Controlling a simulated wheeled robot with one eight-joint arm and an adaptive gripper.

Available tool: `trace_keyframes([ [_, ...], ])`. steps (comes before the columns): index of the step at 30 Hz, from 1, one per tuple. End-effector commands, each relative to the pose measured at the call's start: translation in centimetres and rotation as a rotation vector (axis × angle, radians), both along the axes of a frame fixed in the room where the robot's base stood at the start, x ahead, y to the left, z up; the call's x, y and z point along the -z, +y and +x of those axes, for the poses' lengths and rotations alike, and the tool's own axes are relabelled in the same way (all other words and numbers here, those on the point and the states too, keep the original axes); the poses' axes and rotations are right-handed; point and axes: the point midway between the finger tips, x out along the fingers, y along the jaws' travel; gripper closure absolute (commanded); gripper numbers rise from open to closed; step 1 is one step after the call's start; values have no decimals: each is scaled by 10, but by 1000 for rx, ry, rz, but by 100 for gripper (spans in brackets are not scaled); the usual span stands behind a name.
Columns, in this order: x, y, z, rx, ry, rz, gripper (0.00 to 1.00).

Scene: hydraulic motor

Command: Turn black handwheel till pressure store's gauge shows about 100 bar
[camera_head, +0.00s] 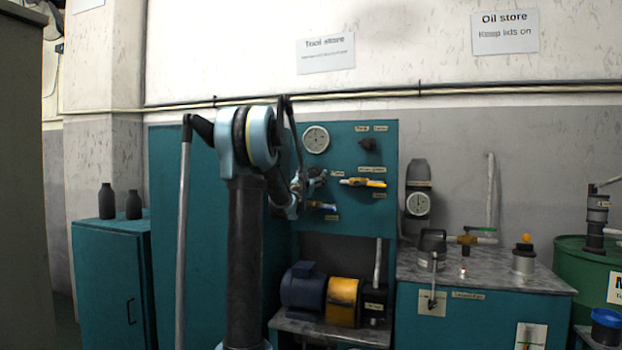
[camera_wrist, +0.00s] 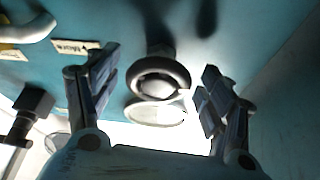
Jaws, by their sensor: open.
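The pressure store, a dark upright cylinder (camera_head: 418,172), stands right of the teal panel. Its white gauge (camera_head: 418,204) is too small to read. A small black knob-like part, perhaps the black handwheel (camera_head: 368,144), is on the panel's upper right. My gripper (camera_head: 315,182) is in front of the panel, partly hidden by my arm. In the wrist view my gripper (camera_wrist: 160,68) is open, with a dark round wheel (camera_wrist: 158,72) on a stem between its fingers. Both fingers look clear of it. I cannot tell whether this is the same black part.
The teal panel (camera_head: 340,225) also carries another gauge (camera_head: 316,139) and a yellow-handled valve (camera_head: 362,183). Below stand a blue motor (camera_head: 303,286) and a yellow coupling guard (camera_head: 343,300). A teal cabinet with a grey top (camera_head: 480,278) is at right, beside a green drum (camera_head: 580,262).

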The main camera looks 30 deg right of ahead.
Motion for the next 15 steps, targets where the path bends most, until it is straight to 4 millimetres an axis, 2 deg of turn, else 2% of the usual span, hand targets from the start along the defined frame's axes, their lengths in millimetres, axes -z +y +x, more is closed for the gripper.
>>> trace_keyframes([
  [3, 0, 0, 0, 0, 0, 0, 26],
  [9, 0, 0, 0, 0, 0, 0, 71],
  [15, 0, 0, 0, -1, -7, 6, 71],
])
